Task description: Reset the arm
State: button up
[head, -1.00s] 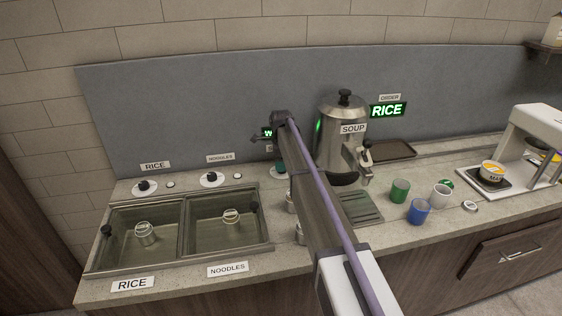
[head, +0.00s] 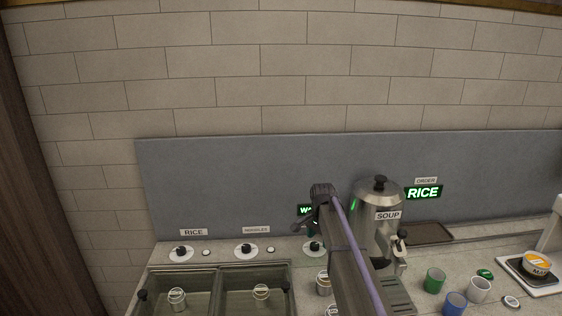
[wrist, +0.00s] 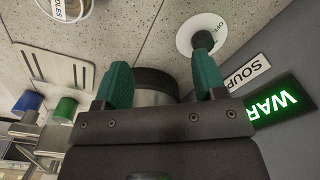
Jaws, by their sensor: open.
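My gripper (head: 314,224) is at the end of my raised arm in the head view, in front of the grey back panel and left of the steel soup urn (head: 366,222). In the wrist view its two green fingers (wrist: 162,76) stand apart and it is open. A dark-rimmed metal cylinder (wrist: 153,97) shows between and beyond the fingers, partly hidden by the gripper. I cannot tell how far it is from them. A white dial with a dark knob (wrist: 203,40) lies near the right finger.
Two sunken wells (head: 180,270) with small metal baskets are at the lower left. Green (head: 434,281), blue (head: 455,304) and white (head: 479,290) cups stand on the right counter. A bowl (head: 537,264) sits on a scale. A lit sign (head: 424,192) reads RICE.

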jog(key=s+n, duration=1)
jog(key=s, duration=2.3)
jog(key=shift+d, duration=0.15)
jog(key=shift+s+r, duration=0.1)
